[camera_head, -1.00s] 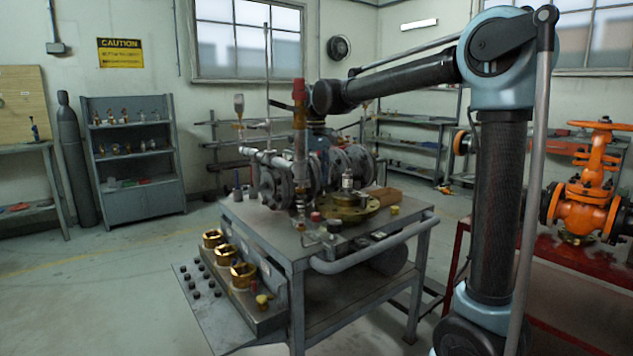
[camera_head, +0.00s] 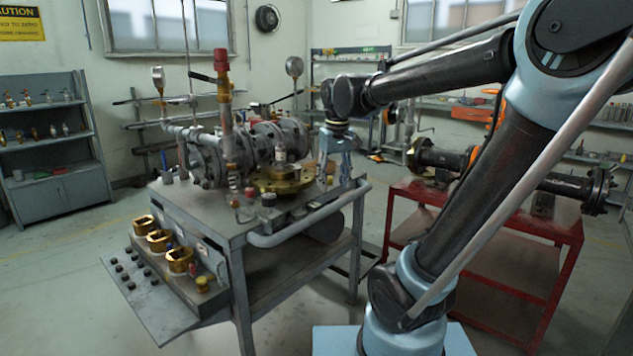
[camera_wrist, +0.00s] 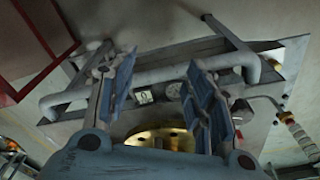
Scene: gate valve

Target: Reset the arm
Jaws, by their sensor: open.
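My gripper (camera_head: 338,180) hangs pointing down at the right side of the grey workbench (camera_head: 190,205), its blue fingers apart and nothing between them. The wrist view also shows my gripper (camera_wrist: 160,75) with its fingers spread above the bench edge. My arm reaches in from the right, bent at the elbow. The grey flanged valve and pipe assembly (camera_head: 210,160) stands on the bench, left of my gripper. A brass flange (camera_head: 285,182) lies on the bench top beside it; the wrist view shows it partly hidden below my gripper (camera_wrist: 160,140).
A curved handrail (camera_head: 310,217) runs along the bench's right side. Brass blocks (camera_head: 160,240) sit on its front ledge. A red table (camera_head: 500,225) with a black flanged pipe (camera_head: 520,178) stands at right. Shelves (camera_head: 45,140) line the back wall. Floor is clear at lower left.

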